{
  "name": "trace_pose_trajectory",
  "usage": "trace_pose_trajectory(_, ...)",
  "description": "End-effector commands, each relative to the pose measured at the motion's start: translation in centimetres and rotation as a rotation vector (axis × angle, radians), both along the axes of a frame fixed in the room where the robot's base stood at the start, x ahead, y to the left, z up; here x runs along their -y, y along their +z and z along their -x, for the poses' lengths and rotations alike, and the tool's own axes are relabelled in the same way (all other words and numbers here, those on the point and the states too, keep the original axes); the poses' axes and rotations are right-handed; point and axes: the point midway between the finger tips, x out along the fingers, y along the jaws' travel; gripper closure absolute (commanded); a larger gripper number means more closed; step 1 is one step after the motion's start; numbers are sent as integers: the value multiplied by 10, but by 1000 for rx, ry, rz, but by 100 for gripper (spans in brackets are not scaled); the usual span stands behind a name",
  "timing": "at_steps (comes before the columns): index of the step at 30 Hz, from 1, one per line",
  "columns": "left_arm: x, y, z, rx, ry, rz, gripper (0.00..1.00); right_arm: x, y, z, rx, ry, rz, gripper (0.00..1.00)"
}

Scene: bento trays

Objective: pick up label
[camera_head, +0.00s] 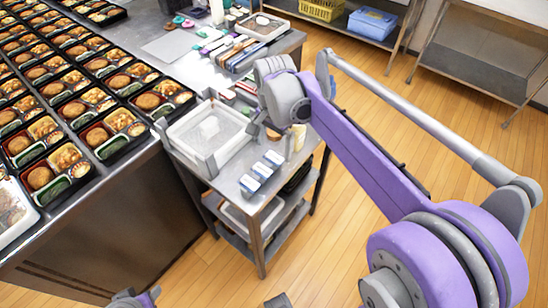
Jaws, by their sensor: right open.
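My right gripper (262,130) hangs above the small steel cart, at the right edge of a white tray (181,140). It is open, and I see nothing held in it; my purple arm partly hides it. A small whitish item (209,127) lies in the tray, left of the gripper. Several small blue-and-white packs (250,185) stand in a row on the cart top, below the gripper in the picture. I cannot tell which of these is the label. My left gripper does not show; only a small grey and purple part of mine shows at the bottom edge.
Many filled bento trays (120,146) cover the steel counter (120,190) on the left. Utensils and another white tray (285,31) lie at the counter's far end. A yellow basket (322,9) and a blue bin (372,24) sit on a back shelf. The wooden floor around the cart is clear.

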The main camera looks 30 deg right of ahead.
Motion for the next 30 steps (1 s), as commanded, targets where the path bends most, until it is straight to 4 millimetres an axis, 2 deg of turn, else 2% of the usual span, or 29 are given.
trace_pose_trajectory(3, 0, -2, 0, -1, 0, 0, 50, 0, -17, 0, 0, 1, 0, 0)
trace_pose_trajectory(6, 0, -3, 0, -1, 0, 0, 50, -1, -24, 0, 0, 1, 0, 0)
trace_pose_trajectory(30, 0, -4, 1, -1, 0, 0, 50, 0, -30, 0, 0, 1, 0, 0)
